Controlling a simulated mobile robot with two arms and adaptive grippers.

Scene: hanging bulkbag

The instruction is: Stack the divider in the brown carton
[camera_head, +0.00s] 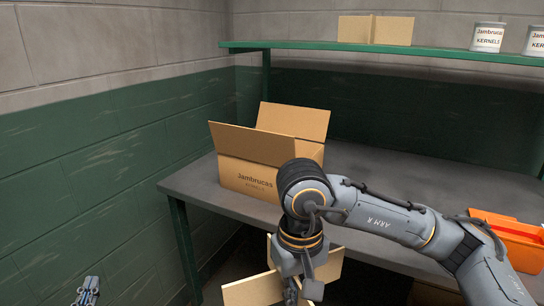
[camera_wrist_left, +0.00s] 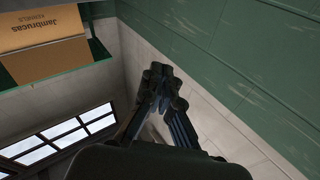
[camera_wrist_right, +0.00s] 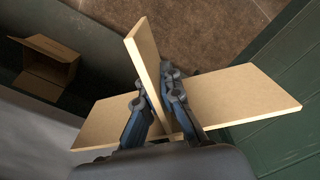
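The brown carton (camera_head: 250,178), printed "Jambrucas", stands open on the grey table with its flaps up. It also shows at the upper left of the left wrist view (camera_wrist_left: 42,40). Its inside is mostly hidden. The divider (camera_head: 256,290) is made of crossed tan panels and hangs below and in front of the table edge, partly hidden by my right arm. My right gripper (camera_wrist_right: 158,97) is shut on one panel of the divider (camera_wrist_right: 245,95), a finger on each side. My left gripper (camera_head: 86,290) is empty, its fingertips together (camera_wrist_left: 164,76), low at the left, apart from the carton.
The grey table (camera_head: 365,190) has free room right of the carton. An orange container (camera_head: 510,238) is at the right. A green shelf (camera_head: 400,51) above holds a tan divider-like piece (camera_head: 375,30) and white cans (camera_head: 488,37). Another open carton (camera_wrist_right: 45,68) shows in the right wrist view.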

